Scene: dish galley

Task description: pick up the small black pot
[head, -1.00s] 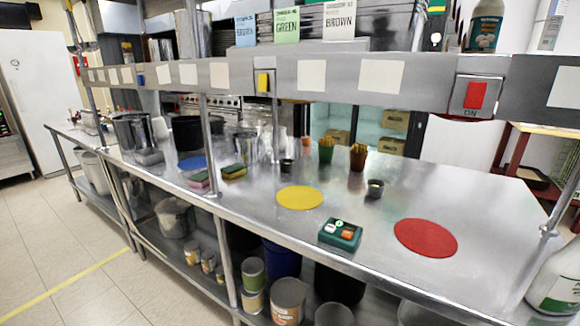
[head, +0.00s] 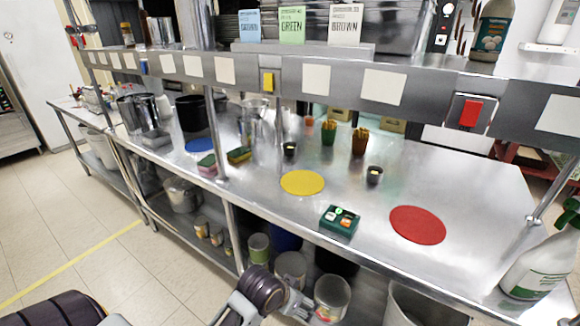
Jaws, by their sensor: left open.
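Two small dark pots stand upright on the steel counter (head: 470,190). One small black pot (head: 374,177) is right of the yellow disc (head: 302,182). The other small dark pot (head: 290,150) is behind the disc; I cannot tell which one the task means. My left gripper (head: 297,306) shows at the bottom of the head view, in front of the counter and low by the lower shelf. It is open and apart from both pots. My right gripper is not in view.
A green box with buttons (head: 339,220) and a red disc (head: 417,225) lie near the front edge. Green (head: 328,134) and brown (head: 359,142) pots stand behind. A spray bottle (head: 540,255) is at the right. An overhead shelf (head: 420,90) with posts crosses above.

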